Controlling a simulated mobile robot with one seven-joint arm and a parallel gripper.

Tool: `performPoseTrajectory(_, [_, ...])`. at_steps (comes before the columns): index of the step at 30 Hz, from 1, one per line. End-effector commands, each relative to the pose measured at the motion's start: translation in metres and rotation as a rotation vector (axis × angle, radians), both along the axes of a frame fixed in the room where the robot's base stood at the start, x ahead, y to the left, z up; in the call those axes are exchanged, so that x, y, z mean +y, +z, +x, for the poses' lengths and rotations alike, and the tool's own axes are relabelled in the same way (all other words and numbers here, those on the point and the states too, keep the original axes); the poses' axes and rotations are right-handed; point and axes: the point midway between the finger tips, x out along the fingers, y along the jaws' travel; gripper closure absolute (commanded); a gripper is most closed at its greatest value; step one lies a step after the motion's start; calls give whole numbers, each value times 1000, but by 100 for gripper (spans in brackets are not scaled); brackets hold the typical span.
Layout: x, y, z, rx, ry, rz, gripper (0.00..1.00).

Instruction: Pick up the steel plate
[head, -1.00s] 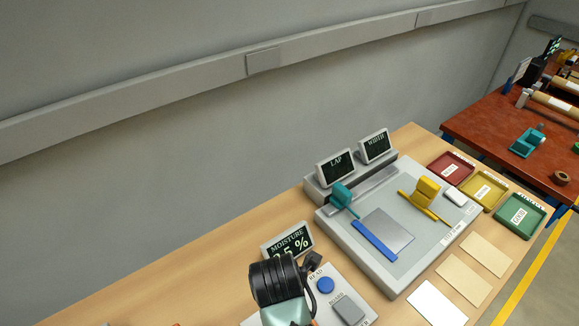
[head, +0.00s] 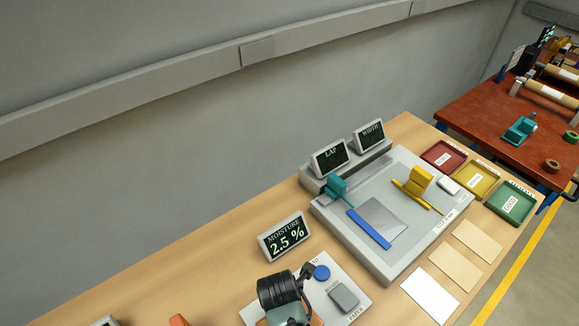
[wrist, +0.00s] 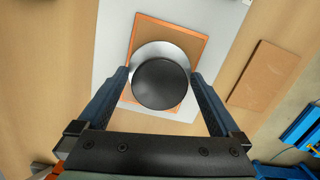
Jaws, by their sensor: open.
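In the wrist view a round, shiny steel plate (wrist: 150,50) with a black round knob (wrist: 160,84) on top lies on a brown square board with an orange edge (wrist: 198,62). My gripper (wrist: 158,76) is open, one finger on each side of the knob and the plate. I cannot tell whether the fingers touch it. In the head view my arm hides most of this spot. A grey square sheet (head: 380,217) with a blue strip (head: 369,229) along one side lies on the lap and width gauge.
The gauge (head: 380,258) stands right of my arm, with yellow (head: 417,182) and teal (head: 336,187) blocks. The moisture display (head: 285,238) reads 2.5 %. Red (head: 429,164), yellow (head: 466,183) and green (head: 501,208) trays stand at the right. A brown board (wrist: 264,74) lies beside my gripper.

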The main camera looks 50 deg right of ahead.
Motion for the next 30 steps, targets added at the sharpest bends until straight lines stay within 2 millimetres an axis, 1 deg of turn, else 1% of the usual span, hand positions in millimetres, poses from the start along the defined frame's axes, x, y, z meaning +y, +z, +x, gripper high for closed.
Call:
performPoseTrajectory(2, [0,0,0,0,0,0,0])
performPoseTrajectory(3, [0,0,0,0,0,0,4])
performPoseTrajectory(5, [0,0,0,0,0,0,14])
performPoseTrajectory(6, [0,0,0,0,0,0,22])
performPoseTrajectory(8, [0,1,0,0,0,0,32])
performPoseTrajectory(9, [0,1,0,0,0,0,40])
performPoseTrajectory(11, [0,1,0,0,0,0,50])
performPoseTrajectory(12, [0,1,0,0,0,0,58])
performPoseTrajectory(14, [0,1,0,0,0,0,68])
performPoseTrajectory(15, [0,1,0,0,0,0,76])
performPoseTrajectory(19, [0,1,0,0,0,0,99])
performPoseTrajectory(30, [-1,2,1,-3,0,-2,100])
